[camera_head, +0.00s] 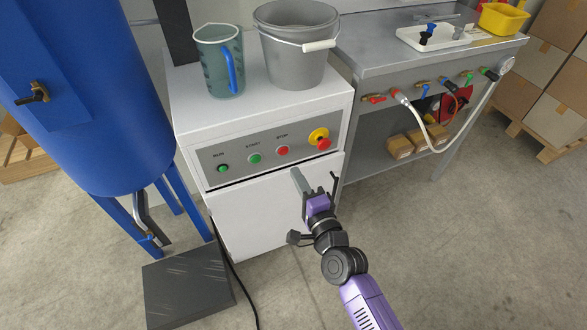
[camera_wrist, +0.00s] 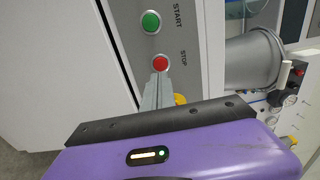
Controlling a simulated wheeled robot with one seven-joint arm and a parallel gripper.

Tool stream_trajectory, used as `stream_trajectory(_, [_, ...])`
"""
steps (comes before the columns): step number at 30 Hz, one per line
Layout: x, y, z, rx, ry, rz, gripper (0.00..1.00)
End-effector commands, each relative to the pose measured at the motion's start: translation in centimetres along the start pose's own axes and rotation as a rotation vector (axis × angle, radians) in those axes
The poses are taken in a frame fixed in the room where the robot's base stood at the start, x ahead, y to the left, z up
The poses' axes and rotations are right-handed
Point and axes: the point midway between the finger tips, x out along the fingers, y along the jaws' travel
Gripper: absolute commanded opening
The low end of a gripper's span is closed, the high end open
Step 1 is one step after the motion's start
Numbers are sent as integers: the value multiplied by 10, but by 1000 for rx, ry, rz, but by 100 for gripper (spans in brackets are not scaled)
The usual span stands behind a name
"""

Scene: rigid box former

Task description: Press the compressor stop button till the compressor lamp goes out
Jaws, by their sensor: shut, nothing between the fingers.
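The compressor cabinet (camera_head: 265,215) is white, with a grey control panel on its front. The red STOP button (camera_head: 282,150) sits between the green START button (camera_head: 254,158) and a red emergency knob on yellow (camera_head: 322,142). The green RUN lamp (camera_head: 223,168) is at the panel's left; I cannot tell surely whether it is lit. My gripper (camera_head: 296,172) is shut and empty, its fingertips in front of the cabinet, below and right of STOP in the head view. In the wrist view the fingertips (camera_wrist: 161,76) point at the STOP button (camera_wrist: 161,63); contact cannot be told.
A jug (camera_head: 220,62) and a grey bucket (camera_head: 292,50) stand on the cabinet. A blue tank (camera_head: 85,100) is at left, a dark box (camera_head: 185,285) on the floor before it. A steel bench (camera_head: 385,58) with valves and hose adjoins at right.

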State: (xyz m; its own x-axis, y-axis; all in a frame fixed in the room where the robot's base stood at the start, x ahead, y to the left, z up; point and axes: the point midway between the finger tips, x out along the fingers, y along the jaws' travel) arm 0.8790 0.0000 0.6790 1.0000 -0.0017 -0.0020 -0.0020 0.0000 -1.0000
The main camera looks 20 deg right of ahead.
Motion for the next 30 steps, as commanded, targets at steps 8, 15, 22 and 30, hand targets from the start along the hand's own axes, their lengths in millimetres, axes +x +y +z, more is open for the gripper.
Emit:
stream_trajectory(8, [-45, 1, 0, 0, 0, 2, 0])
stream_trajectory(15, [-64, 0, 0, 0, 0, 0, 0])
stream_trajectory(22, [-65, 0, 0, 0, 0, -1, 0])
stream_trajectory(30, [-65, 0, 0, 0, 0, -1, 0])
